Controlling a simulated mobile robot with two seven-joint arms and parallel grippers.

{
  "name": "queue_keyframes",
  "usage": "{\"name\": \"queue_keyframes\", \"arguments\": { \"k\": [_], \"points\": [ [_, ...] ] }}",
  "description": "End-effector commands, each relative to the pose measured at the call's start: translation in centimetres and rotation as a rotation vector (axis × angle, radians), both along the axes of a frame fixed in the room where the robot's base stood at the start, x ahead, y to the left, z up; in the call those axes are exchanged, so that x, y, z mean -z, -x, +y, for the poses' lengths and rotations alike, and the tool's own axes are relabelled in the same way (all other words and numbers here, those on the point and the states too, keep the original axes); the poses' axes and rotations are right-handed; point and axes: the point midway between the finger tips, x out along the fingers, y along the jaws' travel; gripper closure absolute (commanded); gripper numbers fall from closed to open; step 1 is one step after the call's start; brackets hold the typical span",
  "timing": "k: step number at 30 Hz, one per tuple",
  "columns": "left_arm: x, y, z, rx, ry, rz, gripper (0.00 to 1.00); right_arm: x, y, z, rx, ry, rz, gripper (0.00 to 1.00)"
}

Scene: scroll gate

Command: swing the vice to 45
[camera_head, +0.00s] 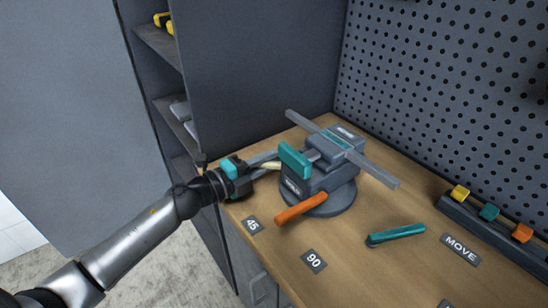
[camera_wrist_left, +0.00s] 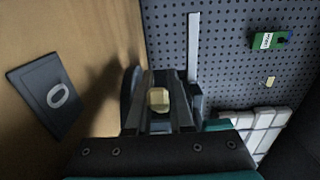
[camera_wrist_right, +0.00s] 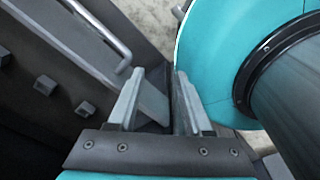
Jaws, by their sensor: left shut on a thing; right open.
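The grey vice (camera_head: 322,178) stands on a round swivel base (camera_head: 338,203) on the wooden bench, with a teal block (camera_head: 294,160) and a long grey bar (camera_head: 375,172). An orange lever (camera_head: 300,207) sticks out at its base, pointing toward the front left, between the "45" plate (camera_head: 253,224) and the "90" plate (camera_head: 314,261). My left gripper (camera_head: 272,164) is shut on a pale part (camera_wrist_left: 160,98) at the vice's left side; the fingers hide most of it. A "0" plate (camera_wrist_left: 58,95) shows in the left wrist view. My right gripper (camera_wrist_right: 155,105) is open and empty, away from the vice.
A loose teal lever (camera_head: 396,234) lies right of the vice. A rail with yellow, teal and orange blocks (camera_head: 490,213) and a "MOVE" plate (camera_head: 460,250) are at the right. A pegboard (camera_head: 450,90) rises behind; a shelf cabinet (camera_head: 165,50) stands at the left.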

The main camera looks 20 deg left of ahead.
Motion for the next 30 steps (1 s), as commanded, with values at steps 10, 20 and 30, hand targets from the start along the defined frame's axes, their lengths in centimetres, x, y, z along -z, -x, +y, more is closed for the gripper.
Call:
{"name": "queue_keyframes", "arguments": {
  "k": [10,20,30],
  "points": [
    [0.03,0.02,0.0,0.001,-0.001,0.001,1.0,0.0,-0.06,0.02,0.0,0.0,-0.001,0.5],
    [0.03,0.02,0.0,0.001,-0.001,0.001,1.0,-0.02,-0.41,0.02,0.001,0.0,-0.006,0.5],
    [0.01,0.01,-0.1,-0.001,-0.001,0.001,1.0,-0.11,-0.54,0.02,0.001,-0.001,-0.007,0.5]
  ]
}}
